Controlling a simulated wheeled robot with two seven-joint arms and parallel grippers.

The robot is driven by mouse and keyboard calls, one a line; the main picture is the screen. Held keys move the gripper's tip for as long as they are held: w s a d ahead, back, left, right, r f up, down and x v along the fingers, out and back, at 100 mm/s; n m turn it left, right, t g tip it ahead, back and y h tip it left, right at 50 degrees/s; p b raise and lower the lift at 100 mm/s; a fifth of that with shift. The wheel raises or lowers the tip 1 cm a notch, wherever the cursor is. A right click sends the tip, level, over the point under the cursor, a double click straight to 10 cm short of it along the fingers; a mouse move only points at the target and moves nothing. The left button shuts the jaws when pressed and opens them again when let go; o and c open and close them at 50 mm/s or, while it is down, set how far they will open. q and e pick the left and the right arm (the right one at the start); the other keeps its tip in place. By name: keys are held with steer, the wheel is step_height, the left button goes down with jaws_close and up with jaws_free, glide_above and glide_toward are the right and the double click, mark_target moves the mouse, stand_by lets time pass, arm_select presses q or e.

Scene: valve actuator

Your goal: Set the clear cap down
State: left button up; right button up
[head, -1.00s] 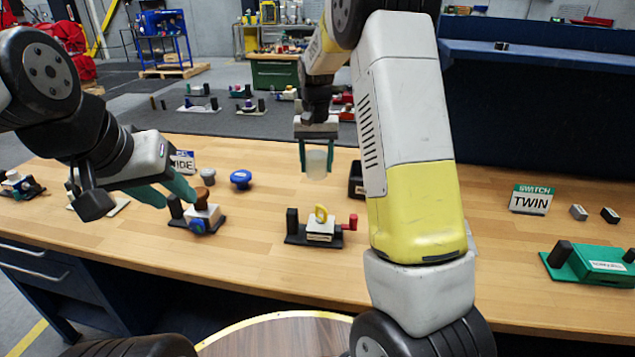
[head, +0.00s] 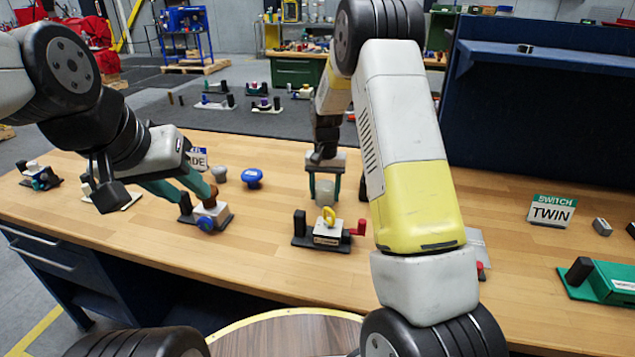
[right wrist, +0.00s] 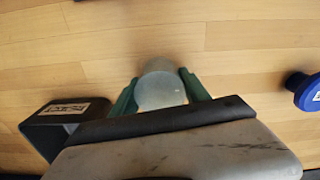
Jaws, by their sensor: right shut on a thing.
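The clear cap (head: 325,193) is a pale, see-through cup shape.
A blue knob (head: 252,178) and a grey knob (head: 220,175) stand on the wooden table to the left of the cap. A black box (right wrist: 62,125) is close to the right gripper. The TWIN sign (head: 551,211) and a green device (head: 600,280) are at the right.

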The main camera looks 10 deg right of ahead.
mark_target(325, 184)
steer(key=o, duration=1.3)
steer(key=shift+f, duration=0.1)
step_height(325, 184, up, 12)
steer(key=shift+f, duration=0.1)
steer(key=s+d+r+n+t+y, duration=0.1)
steer(key=s+r+t, duration=0.1)
steer(key=s+r, duration=0.7)
steer(key=s+d+r+n+t+y, duration=0.15)
steer(key=s+r, duration=0.45)
steer(key=s, duration=0.7)
steer(key=s+t, duration=0.1)
steer(key=s, duration=0.2)
steer(key=s+f, duration=0.1)
steer(key=s, duration=0.2)
steer(key=s+a+n+t, duration=0.1)
steer(key=s, duration=0.2)
steer(key=shift+a+f+t, duration=0.1)
steer(key=shift+f+t, duration=0.25)
